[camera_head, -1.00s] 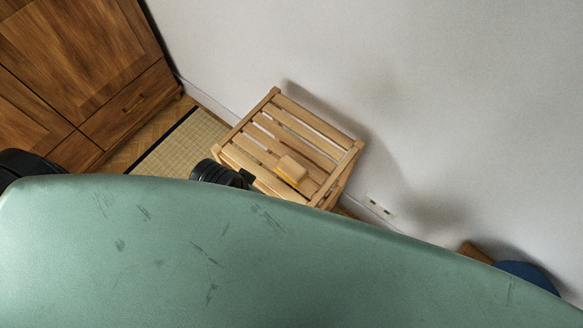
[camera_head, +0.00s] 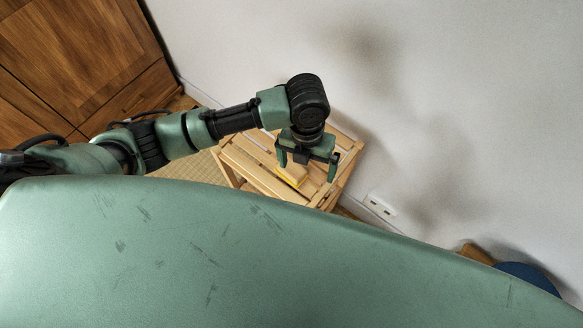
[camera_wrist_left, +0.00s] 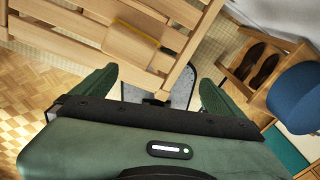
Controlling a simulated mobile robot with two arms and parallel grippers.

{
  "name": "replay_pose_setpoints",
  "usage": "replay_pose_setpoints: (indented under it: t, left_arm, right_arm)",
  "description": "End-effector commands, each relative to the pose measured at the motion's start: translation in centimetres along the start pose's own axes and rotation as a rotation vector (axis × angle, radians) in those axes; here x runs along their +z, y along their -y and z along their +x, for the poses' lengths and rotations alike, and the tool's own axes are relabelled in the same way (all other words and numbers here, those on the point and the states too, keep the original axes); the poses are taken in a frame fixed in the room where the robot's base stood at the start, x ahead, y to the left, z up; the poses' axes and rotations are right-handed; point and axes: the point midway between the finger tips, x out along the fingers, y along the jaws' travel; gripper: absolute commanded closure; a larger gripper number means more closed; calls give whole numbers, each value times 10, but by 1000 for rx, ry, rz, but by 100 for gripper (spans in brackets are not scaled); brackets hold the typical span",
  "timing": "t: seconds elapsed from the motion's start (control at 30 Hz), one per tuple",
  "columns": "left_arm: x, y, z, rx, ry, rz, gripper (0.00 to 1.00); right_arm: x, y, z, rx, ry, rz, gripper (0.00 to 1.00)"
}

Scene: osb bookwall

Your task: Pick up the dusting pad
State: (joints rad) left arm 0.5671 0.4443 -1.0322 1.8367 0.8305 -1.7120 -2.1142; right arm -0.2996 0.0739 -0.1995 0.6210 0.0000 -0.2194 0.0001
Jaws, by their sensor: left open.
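The dusting pad (camera_head: 291,174) is a small block with a pale wooden top and a yellow edge. It lies on the slatted wooden stool (camera_head: 240,164), near the stool's front edge. In the left wrist view the pad (camera_wrist_left: 131,43) lies on the slats, up and left of the space between the fingers. My left gripper (camera_head: 307,168) is open above the stool, with its fingers pointing down around the pad's area in the head view. In the wrist view the left gripper (camera_wrist_left: 155,90) has nothing between its fingers. My right gripper is not in view.
A wooden cabinet (camera_head: 75,60) stands at the upper left, and a pale wall (camera_head: 470,110) is behind the stool. A blue round seat (camera_wrist_left: 300,97) and a wooden rack with dark shoes (camera_wrist_left: 262,62) show at the right in the wrist view.

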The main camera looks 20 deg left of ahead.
Motion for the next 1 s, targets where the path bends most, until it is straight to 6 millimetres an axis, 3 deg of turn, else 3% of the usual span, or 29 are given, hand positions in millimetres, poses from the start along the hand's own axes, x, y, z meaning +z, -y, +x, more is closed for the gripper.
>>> replay_pose_setpoints:
  t: [0.1,0.27,0.57,0.8,1.0]
  left_arm:
    - [15,-26,-6,81,-39,207,0]
    - [22,-42,-8,121,-79,336,0]
    - [20,-47,21,124,-85,355,0]
    - [21,-50,57,123,-85,355,0]
    - [21,-52,68,124,-81,356,0]
  right_arm:
    - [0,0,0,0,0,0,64]
    - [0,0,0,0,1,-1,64]
    - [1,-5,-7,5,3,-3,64]
    - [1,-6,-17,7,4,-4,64]
    - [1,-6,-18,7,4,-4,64]
